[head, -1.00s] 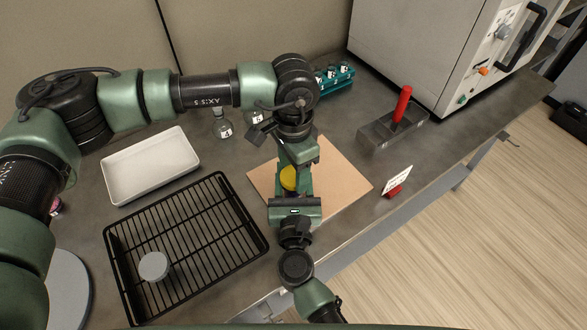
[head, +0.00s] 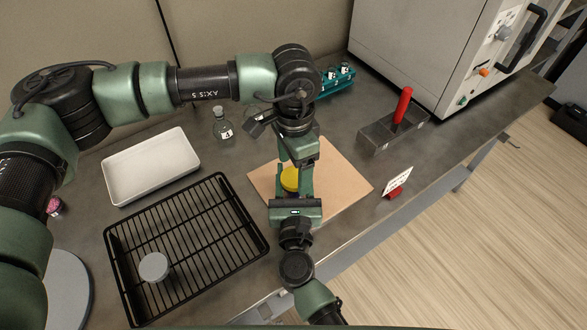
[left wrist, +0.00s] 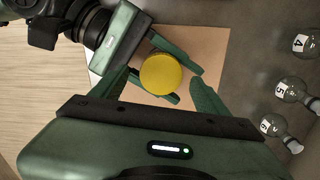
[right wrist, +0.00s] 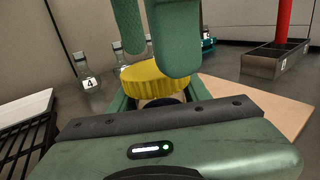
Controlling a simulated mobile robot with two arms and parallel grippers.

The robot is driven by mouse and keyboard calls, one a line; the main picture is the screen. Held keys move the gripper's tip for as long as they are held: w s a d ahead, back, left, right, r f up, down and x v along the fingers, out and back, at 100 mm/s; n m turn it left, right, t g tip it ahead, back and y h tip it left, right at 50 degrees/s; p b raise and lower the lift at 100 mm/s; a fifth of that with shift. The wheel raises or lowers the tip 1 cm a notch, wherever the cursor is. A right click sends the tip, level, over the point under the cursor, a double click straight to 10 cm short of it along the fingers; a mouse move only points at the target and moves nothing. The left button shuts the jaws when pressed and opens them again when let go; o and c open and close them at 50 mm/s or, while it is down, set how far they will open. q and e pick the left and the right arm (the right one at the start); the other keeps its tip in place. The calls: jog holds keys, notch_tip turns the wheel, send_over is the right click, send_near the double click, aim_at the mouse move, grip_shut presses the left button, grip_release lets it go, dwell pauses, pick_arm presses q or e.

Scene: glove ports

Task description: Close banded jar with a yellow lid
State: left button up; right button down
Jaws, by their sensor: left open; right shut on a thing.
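The yellow lid (head: 290,179) sits level on top of a jar over the tan board (head: 338,178). It also shows in the left wrist view (left wrist: 161,74) and the right wrist view (right wrist: 160,80). The jar is almost wholly hidden; only a dark bit shows under the lid (right wrist: 166,102), and its bands cannot be seen. My right gripper (right wrist: 160,98) is shut on the jar, its fingers on both sides below the lid. My left gripper (left wrist: 161,92) is open, pointing down just above the lid, its fingers apart and not gripping it.
A black wire rack (head: 205,215) with a round grey-topped item (head: 154,267) stands at front left. Behind it is a white tray (head: 150,165). Flasks (head: 222,126), a teal holder (head: 338,78) and a grey bin with a red handle (head: 378,138) stand behind. A card stand (head: 397,183) is right of the board.

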pick_arm(q)
notch_tip(320, 180, up, 3)
jog(key=shift+f, duration=0.1)
jog(key=shift+c, duration=0.4)
